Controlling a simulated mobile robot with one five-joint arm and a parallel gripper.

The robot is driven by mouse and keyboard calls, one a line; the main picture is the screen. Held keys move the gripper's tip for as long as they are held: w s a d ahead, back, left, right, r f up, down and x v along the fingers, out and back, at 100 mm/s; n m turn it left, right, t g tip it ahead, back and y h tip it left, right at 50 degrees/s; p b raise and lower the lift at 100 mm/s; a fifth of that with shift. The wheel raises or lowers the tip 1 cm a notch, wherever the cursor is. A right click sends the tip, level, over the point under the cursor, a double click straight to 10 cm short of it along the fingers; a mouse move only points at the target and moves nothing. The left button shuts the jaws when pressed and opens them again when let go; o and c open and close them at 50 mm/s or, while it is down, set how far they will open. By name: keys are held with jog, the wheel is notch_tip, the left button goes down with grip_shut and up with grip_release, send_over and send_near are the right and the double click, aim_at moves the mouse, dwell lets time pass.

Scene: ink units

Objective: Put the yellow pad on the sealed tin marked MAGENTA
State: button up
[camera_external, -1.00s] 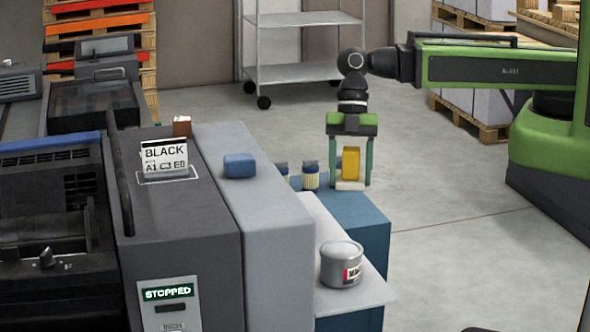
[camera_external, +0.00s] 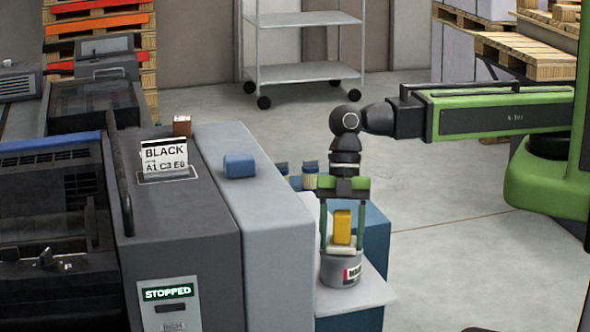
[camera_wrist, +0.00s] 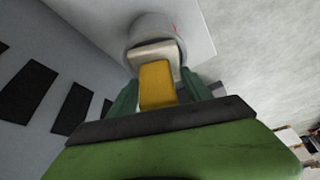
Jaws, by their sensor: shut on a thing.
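The yellow pad (camera_external: 342,226) stands upright between the fingers of my gripper (camera_external: 343,246), with a pale block at its lower end. My gripper is shut on it and points down, right over the grey tin (camera_external: 341,270). The tin has a red and white label, only partly readable, and stands on a pale shelf (camera_external: 372,290). The pad's lower end is at the tin's top; I cannot tell whether it touches. In the wrist view the yellow pad (camera_wrist: 156,84) is in front of the tin (camera_wrist: 150,28), hiding part of its lid.
A grey machine casing (camera_external: 250,220) with a blue pad (camera_external: 239,166) on top stands left of the tin. Small jars (camera_external: 310,175) are behind my gripper on a blue cabinet (camera_external: 374,228). A black machine with a card reading BLACK (camera_external: 165,158) is further left. Open floor lies right.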

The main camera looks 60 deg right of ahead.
jog(key=shift+r, duration=0.15)
jog(key=shift+f, duration=0.2)
jog(key=o, duration=1.4)
jog(key=shift+r, duration=0.1)
jog(key=shift+d+r+p, duration=0.1)
jog(key=shift+r+p, duration=0.4)
jog(key=shift+r, duration=0.05)
jog(key=p+v, duration=1)
jog(key=v, duration=0.1)
jog(key=shift+w+d, duration=0.15)
jog(key=shift+d, duration=0.05)
